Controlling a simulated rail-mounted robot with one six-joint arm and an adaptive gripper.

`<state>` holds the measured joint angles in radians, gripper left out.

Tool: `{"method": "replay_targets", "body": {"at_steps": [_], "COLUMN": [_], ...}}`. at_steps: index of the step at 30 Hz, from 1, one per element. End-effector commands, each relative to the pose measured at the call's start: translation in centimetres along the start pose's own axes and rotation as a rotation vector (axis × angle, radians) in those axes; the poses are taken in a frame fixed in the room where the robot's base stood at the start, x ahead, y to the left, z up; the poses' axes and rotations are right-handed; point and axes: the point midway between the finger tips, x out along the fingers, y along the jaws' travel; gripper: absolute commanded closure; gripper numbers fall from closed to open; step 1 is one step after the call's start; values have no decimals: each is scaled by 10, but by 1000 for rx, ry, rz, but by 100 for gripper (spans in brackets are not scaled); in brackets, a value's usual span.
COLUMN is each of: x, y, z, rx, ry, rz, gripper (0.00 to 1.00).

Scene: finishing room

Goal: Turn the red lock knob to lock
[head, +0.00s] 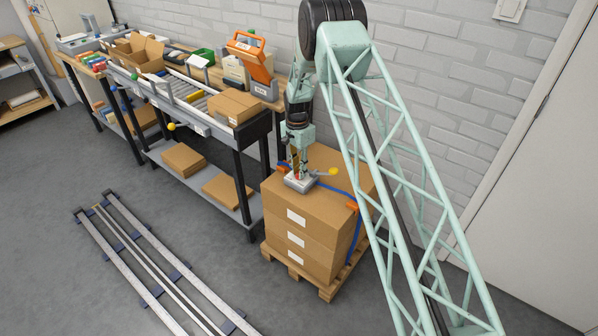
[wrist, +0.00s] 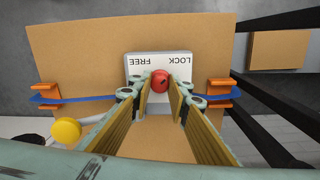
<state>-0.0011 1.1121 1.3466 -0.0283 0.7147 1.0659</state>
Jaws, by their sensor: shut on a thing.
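The red lock knob (wrist: 160,81) sits on a pale plate (wrist: 135,66) marked LOCK and FREE, upside down in the wrist view. A small dark mark shows on the knob, but I cannot tell which word it points to. My gripper (wrist: 159,92) is shut on the knob, with one finger on each side of it. In the head view my gripper (head: 298,172) reaches down to the plate (head: 300,184) on top of the stacked cartons. The knob is mostly hidden by the fingers there.
The carton stack (head: 300,232) stands on a wooden pallet (head: 326,291), with a blue strap (head: 354,224) and orange corner pieces (head: 351,206). A yellow ball (wrist: 66,130) is close to my gripper. A conveyor table (head: 256,130) with boxes stands left. Floor rails (head: 150,262) lie in front.

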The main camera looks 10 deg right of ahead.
Motion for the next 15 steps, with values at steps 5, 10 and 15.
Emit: {"method": "replay_targets", "body": {"at_steps": [5, 10, 15], "x": [-1, -1, 0], "y": [-1, 0, 0], "z": [0, 0, 0], "rx": [0, -1, -1], "ry": [1, 1, 0], "rz": [-2, -1, -1], "gripper": [94, 73, 70]}}
